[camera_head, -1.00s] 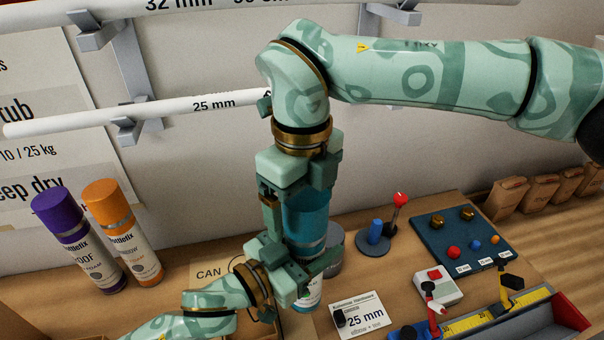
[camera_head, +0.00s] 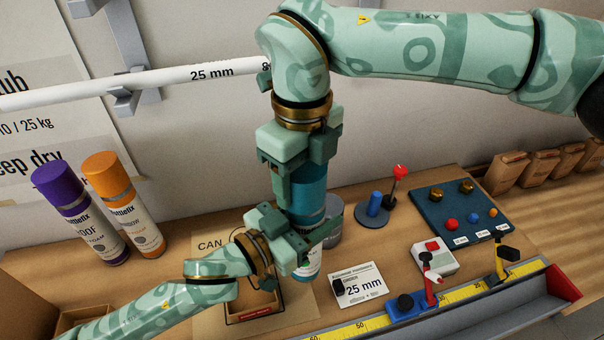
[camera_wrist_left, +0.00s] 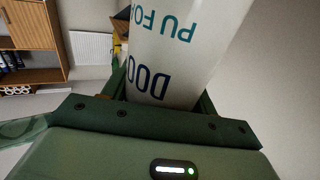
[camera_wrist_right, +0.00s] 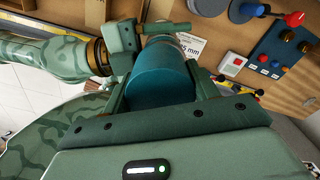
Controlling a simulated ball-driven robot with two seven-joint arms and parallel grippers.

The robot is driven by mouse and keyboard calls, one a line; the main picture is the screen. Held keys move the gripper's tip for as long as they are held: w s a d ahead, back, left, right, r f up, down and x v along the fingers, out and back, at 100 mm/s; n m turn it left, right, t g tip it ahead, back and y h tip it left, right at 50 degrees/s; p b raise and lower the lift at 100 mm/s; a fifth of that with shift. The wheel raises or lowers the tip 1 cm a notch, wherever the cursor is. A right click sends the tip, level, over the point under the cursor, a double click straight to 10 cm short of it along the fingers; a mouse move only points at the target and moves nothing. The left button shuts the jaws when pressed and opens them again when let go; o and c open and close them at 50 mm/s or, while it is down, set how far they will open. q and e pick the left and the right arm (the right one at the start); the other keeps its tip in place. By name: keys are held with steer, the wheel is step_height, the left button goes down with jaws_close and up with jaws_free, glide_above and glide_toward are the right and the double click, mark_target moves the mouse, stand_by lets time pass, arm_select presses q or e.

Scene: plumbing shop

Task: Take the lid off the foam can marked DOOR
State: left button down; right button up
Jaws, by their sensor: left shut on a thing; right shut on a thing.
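The DOOR foam can (camera_wrist_left: 180,50) stands upright in the head view, with its white body (camera_head: 309,262) partly hidden by my left gripper. Its lettering shows large in the left wrist view. My left gripper (camera_head: 296,242) is shut on the can's body from the left. The teal lid (camera_head: 310,190) is at the can's top and also fills the middle of the right wrist view (camera_wrist_right: 152,88). My right gripper (camera_head: 298,182) points down from above and is shut on the lid.
A purple-capped can (camera_head: 80,215) and an orange-capped can (camera_head: 124,205) stand at the left. A grey tin (camera_head: 333,222) is close behind the held can.

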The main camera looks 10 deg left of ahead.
steer(key=shift+r, duration=0.25)
steer(key=shift+r, duration=0.85)
